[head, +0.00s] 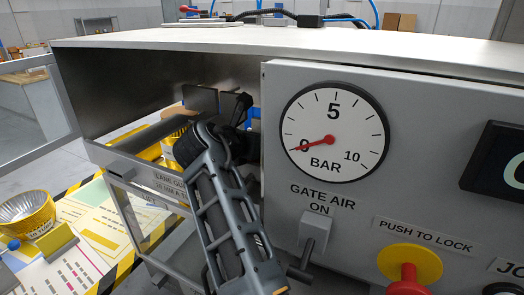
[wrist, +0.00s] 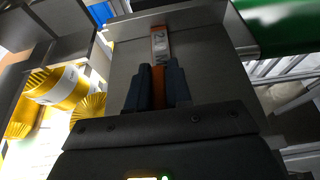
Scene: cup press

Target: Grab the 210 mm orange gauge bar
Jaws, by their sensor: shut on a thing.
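The orange gauge bar (wrist: 159,44) shows in the wrist view, with a pale label reading "2", "1" and "M" along its visible face. It runs up from between the two dark fingers of my gripper (wrist: 158,80), which are shut on it. The bar lies in front of a grey metal plate (wrist: 125,60). Its lower end is hidden by my gripper. In the head view my arm reaches into the open bay at the left of the machine. My fingers and the bar cannot be made out there.
The bay's front rail (head: 135,163) and the gauge panel (head: 333,230) stand close around my arm. Yellow ribbed cups (wrist: 62,85) are left of my gripper in the wrist view. A green cylinder (wrist: 285,25) is at upper right. A yellow cup (head: 28,212) stands on the mat outside.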

